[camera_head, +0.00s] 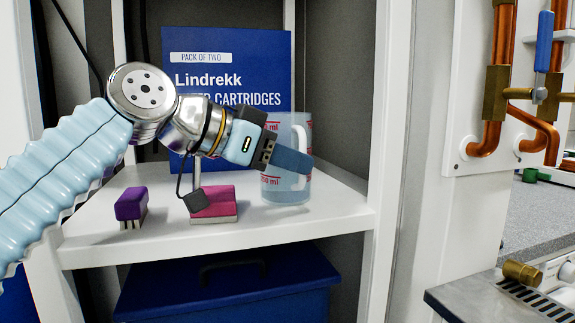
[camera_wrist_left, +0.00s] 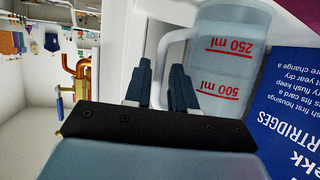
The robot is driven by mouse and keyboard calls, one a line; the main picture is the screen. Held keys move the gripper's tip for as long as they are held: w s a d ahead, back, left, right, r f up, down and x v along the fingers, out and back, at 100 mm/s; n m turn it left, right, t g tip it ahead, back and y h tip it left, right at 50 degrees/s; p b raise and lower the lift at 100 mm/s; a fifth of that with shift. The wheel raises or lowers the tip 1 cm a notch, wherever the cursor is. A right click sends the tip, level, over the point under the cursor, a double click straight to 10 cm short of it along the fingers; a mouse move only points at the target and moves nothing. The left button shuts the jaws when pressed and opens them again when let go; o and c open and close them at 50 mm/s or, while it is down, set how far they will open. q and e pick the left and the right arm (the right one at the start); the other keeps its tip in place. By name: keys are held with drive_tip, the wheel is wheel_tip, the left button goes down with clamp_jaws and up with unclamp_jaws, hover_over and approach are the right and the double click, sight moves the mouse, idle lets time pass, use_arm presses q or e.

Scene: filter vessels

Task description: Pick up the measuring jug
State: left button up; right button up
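The measuring jug (camera_head: 287,190) is clear with red markings and stands upright at the right of the white shelf. In the left wrist view the jug (camera_wrist_left: 232,60) shows its 250 ml and 500 ml marks, and its pale handle lies between the two dark fingers. My left gripper (camera_head: 292,160) reaches in from the left and overlaps the jug in the head view. In the left wrist view the gripper (camera_wrist_left: 160,88) has its fingers a little apart, around the handle. I cannot tell whether they press on it. My right gripper is out of view.
A blue Lindrekk cartridge box (camera_head: 230,75) stands behind the jug. A purple block (camera_head: 131,204) and a pink block (camera_head: 214,203) sit on the white shelf (camera_head: 300,222) to the left. A white upright (camera_head: 389,120) stands close right of the jug. A blue lidded case (camera_head: 230,285) is below.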

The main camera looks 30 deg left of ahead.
use_arm(q)
drive_tip(key=x, duration=0.2)
drive_tip(key=shift+w+d+f, duration=0.1)
drive_tip(key=shift+w+f, duration=0.05)
drive_tip(key=shift+w, duration=0.05)
clamp_jaws()
